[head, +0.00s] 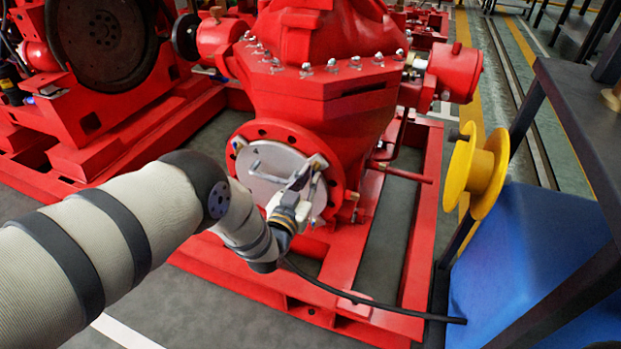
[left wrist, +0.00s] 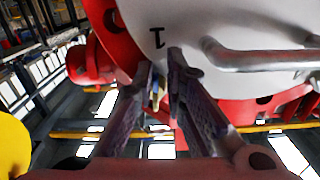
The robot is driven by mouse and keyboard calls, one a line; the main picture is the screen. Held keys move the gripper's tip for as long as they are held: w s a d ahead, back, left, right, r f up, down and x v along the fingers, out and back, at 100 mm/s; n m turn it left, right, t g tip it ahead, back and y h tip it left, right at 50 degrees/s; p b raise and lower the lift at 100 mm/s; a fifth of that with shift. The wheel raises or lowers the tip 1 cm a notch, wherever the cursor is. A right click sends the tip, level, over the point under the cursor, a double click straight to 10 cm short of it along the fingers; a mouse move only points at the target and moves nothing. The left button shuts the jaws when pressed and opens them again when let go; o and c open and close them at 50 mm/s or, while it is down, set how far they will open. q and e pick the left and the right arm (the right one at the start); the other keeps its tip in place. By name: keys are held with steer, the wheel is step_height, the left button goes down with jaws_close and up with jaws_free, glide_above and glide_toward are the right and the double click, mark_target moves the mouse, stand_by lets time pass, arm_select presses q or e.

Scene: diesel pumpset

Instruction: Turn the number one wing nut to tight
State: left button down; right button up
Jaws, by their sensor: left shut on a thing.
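A round pale cover plate (head: 262,188) with a bent metal handle (head: 268,172) sits in the red flange of the pump (head: 330,120). In the left wrist view the plate (left wrist: 240,20) bears an upside-down black "1" (left wrist: 157,38), and the handle (left wrist: 265,60) is on the right. My left gripper (head: 305,178) is at the right edge of the plate. In the left wrist view, the left gripper (left wrist: 162,70) is shut on a small brass-coloured piece, the number one wing nut (left wrist: 155,88), beside the "1". The fingers hide most of it, so its angle is unclear.
A red base frame (head: 415,230) surrounds the pump. A black cable (head: 370,300) crosses it low down. Bare floor shows at lower left.

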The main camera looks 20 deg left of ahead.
arm_select(q)
steer(key=m, duration=1.1)
steer(key=a+r+m, duration=0.1)
steer(key=m, duration=0.5)
steer(key=shift+s+a, duration=0.1)
steer(key=shift+s, duration=0.1)
steer(key=shift+a+r+m, duration=0.1)
steer(key=shift+m, duration=0.2)
steer(key=c, duration=1.8)
jaws_free()
steer(key=shift+w+a+r, duration=0.1)
steer(key=shift+w+r, duration=0.1)
steer(key=shift+r, duration=0.05)
